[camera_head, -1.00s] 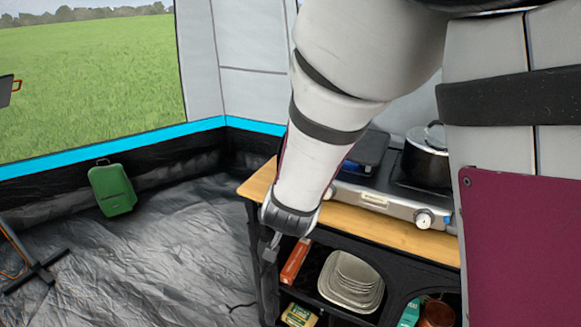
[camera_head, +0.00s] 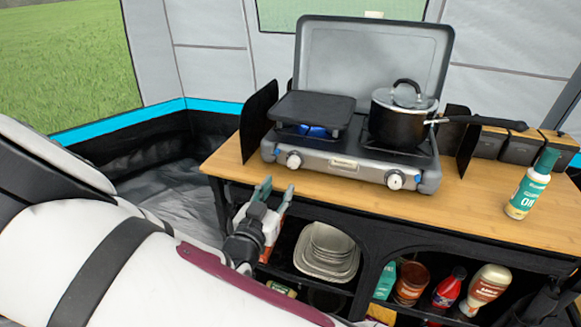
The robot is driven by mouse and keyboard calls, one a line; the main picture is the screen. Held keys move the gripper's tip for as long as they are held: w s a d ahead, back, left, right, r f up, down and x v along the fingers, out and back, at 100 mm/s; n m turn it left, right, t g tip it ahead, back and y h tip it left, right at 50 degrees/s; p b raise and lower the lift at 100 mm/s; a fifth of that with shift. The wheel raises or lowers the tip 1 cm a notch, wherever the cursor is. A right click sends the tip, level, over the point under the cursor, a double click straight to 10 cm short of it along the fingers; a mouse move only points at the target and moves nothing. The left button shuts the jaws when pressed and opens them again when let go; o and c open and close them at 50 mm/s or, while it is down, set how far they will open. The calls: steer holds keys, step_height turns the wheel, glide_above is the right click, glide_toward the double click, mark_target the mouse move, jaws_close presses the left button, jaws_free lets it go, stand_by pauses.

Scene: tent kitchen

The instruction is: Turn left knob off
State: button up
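The camping stove (camera_head: 345,160) stands on the wooden counter with its grey lid raised. Its left knob (camera_head: 294,160) is white and sits on the front face, below the griddle plate (camera_head: 316,109). A blue flame (camera_head: 313,131) shows under that plate. The right knob (camera_head: 395,180) is on the front face near the right end. My gripper (camera_head: 275,190) is in front of the counter edge, below and a little left of the left knob. Its two fingers point up and stand apart, with nothing seen between them. It does not touch the knob.
A black pot (camera_head: 402,118) with a lid sits on the right burner, its handle reaching right. A green oil bottle (camera_head: 530,185) stands on the counter (camera_head: 460,206) at right. Plates (camera_head: 326,250) and bottles fill the shelf below. Dark windscreens flank the stove.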

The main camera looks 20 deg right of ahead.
mark_target(293, 165)
steer(key=b+x, duration=0.1)
steer(key=x, duration=0.9)
steer(key=shift+w+d, duration=0.15)
steer(key=shift+w, duration=0.15)
steer(key=shift+c, duration=0.2)
steer(key=c, duration=0.8)
